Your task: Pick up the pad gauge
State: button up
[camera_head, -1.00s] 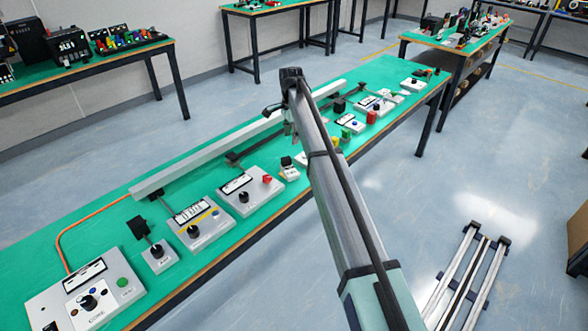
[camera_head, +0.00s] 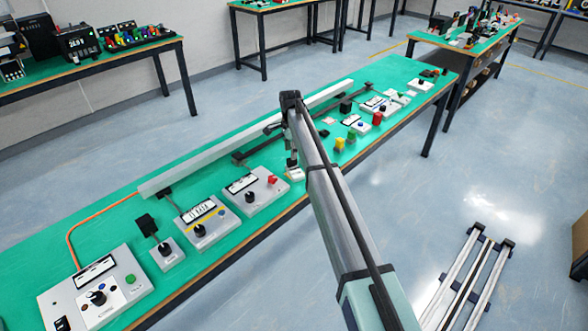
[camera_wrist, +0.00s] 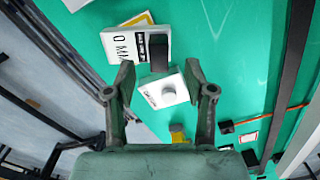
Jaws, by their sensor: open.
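My gripper (camera_wrist: 159,71) is open, with its two fingers spread apart in the wrist view. A black block (camera_wrist: 159,50) shows upright just beyond the gap between the fingertips. It may be the pad gauge, but I cannot read a name on it. A small white box (camera_wrist: 163,92) with a round white knob and lettering lies below the block, between the fingers. In the head view my gripper (camera_head: 292,160) hangs over the green bench by the small white box (camera_head: 294,174), partly hiding it.
A larger white box (camera_wrist: 124,44) with a printed label is near the left fingertip. A yellow block (camera_wrist: 178,135) is below. In the head view, control boxes (camera_head: 252,192) stand left of the gripper, and a long grey rail (camera_head: 240,140) runs behind it.

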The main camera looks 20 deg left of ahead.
aim_at(295, 169)
jog(key=shift+d+f+p, duration=0.15)
jog(key=shift+f+p, duration=0.8)
jog(key=shift+f, duration=1.8)
grip_shut()
